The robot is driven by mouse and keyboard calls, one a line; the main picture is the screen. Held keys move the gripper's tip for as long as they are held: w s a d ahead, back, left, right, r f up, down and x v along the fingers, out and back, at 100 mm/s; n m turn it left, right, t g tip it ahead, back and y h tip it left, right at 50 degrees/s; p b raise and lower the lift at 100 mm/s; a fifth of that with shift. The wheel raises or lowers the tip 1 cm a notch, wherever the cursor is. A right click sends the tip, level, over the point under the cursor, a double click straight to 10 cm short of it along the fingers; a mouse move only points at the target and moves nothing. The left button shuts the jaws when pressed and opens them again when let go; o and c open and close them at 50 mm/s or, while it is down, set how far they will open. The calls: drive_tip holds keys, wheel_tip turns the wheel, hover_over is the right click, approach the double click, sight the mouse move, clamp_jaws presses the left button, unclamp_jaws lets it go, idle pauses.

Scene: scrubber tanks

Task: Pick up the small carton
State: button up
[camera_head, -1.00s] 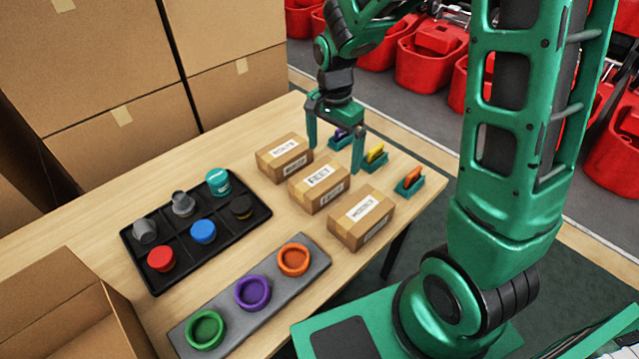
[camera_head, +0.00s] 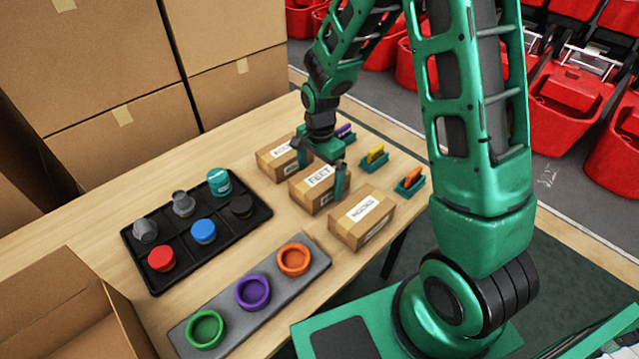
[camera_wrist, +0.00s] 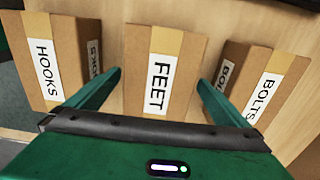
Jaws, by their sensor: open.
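Three small brown cartons of similar size stand in a row on the table. The FEET carton (camera_head: 304,196) is in the middle, the BOLTS carton (camera_head: 268,161) is behind-left and the HOOKS carton (camera_head: 350,226) is in front-right. My gripper (camera_head: 321,178) is open and pointed down over the FEET carton. In the wrist view my gripper (camera_wrist: 160,80) has its fingers on either side of the FEET carton (camera_wrist: 185,48), with the HOOKS carton (camera_wrist: 60,25) to the left and the BOLTS carton (camera_wrist: 285,85) to the right. I cannot tell whether the fingers touch any carton.
A black compartment tray (camera_head: 207,251) holds cups, caps and a teal container. A grey board (camera_head: 277,290) bears green, purple and orange rings. Small teal holders with purple, yellow and orange pieces (camera_head: 409,181) line the right edge. An open box (camera_head: 60,310) stands front-left.

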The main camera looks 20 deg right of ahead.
drive_tip(key=shift+f, duration=1.25)
drive_tip(key=c, duration=1.3)
drive_tip(key=shift+r, duration=0.1)
